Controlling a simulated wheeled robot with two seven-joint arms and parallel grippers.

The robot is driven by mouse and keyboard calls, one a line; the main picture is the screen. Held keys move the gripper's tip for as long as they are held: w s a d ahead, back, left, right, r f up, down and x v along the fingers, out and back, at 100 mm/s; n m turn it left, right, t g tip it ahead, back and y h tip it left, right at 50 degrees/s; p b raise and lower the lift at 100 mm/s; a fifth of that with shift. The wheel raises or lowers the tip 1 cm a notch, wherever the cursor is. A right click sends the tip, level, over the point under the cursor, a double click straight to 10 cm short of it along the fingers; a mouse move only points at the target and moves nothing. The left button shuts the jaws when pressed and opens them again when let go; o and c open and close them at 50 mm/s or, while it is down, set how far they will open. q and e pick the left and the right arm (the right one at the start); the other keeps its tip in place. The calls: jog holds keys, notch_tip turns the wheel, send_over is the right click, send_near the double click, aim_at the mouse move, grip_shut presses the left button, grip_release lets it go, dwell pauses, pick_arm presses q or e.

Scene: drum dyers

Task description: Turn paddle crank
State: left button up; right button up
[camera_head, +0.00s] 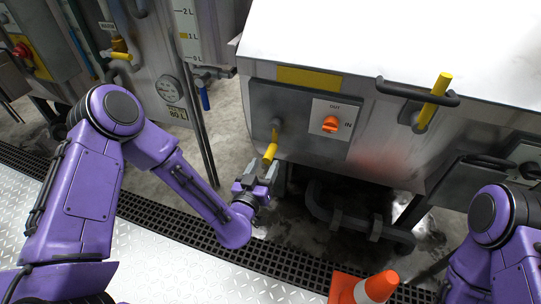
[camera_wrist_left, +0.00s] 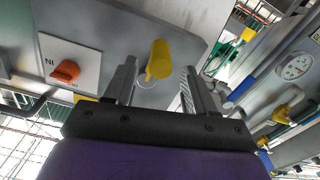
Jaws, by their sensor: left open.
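The paddle crank is on the front panel of the steel vat, with a yellow handle (camera_head: 270,152) on a short metal arm. My left gripper (camera_head: 262,171) is open just below this handle. In the left wrist view the yellow handle (camera_wrist_left: 160,58) appears between the two open fingers, near their tips. I cannot tell whether a finger touches it. Nothing else is between the fingers. Part of my right arm shows at the right edge, but its gripper is out of view.
An orange IN/OUT knob (camera_head: 330,124) is right of the crank. A yellow-handled lever (camera_head: 433,101) and a black bar handle (camera_head: 405,91) are farther right. Pipes (camera_head: 350,222) run below the vat. An orange cone (camera_head: 368,288) stands in front. Another steel unit is at left.

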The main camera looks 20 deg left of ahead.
aim_at(270, 154)
pick_arm(q)
jog(key=w, duration=0.6)
jog(key=shift+w+d+f, duration=0.1)
grip_shut()
jog(key=shift+p, duration=0.3)
